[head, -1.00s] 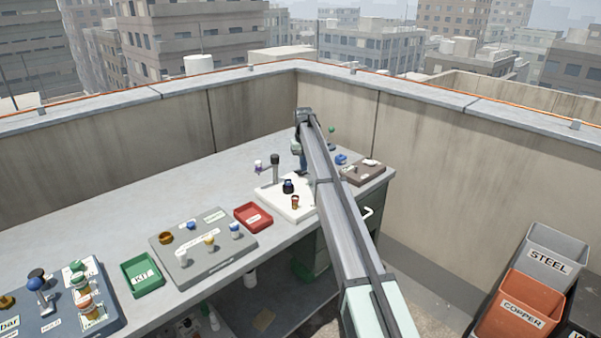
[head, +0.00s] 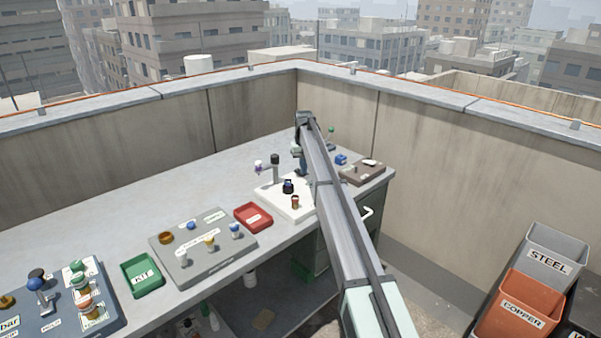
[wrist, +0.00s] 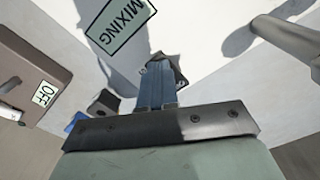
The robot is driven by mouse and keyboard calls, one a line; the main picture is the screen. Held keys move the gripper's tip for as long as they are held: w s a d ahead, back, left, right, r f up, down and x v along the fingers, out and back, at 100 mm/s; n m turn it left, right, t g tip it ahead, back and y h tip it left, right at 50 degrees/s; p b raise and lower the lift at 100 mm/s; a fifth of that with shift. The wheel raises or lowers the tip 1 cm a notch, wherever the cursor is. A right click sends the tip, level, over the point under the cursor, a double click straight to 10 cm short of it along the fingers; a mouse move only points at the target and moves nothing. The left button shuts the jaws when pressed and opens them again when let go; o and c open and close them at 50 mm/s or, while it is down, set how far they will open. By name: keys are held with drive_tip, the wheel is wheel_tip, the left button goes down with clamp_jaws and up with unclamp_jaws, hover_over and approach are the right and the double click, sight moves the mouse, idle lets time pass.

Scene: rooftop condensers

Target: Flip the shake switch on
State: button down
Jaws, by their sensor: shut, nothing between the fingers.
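A brown switch box (head: 361,174) sits at the right end of the bench, right of my arm. In the wrist view the box (wrist: 50,50) is at the left edge, with a white OFF label (wrist: 44,93) and part of a pale lever (wrist: 10,112). No shake wording is readable, and the rest of the box is out of frame. My gripper (wrist: 160,68) is shut and empty, apart from the box, pointing over the white MIXING surface (wrist: 175,25). In the head view my arm mostly hides the gripper.
A small blue item (head: 341,159) lies beside the box. A red tray (head: 253,217), grey rack (head: 203,250) and green KIT tray (head: 141,275) stand further left. A parapet wall closes the back.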

idle(0.3)
drive_tip(key=shift+r, duration=3.4)
drive_tip(key=shift+d, duration=0.1)
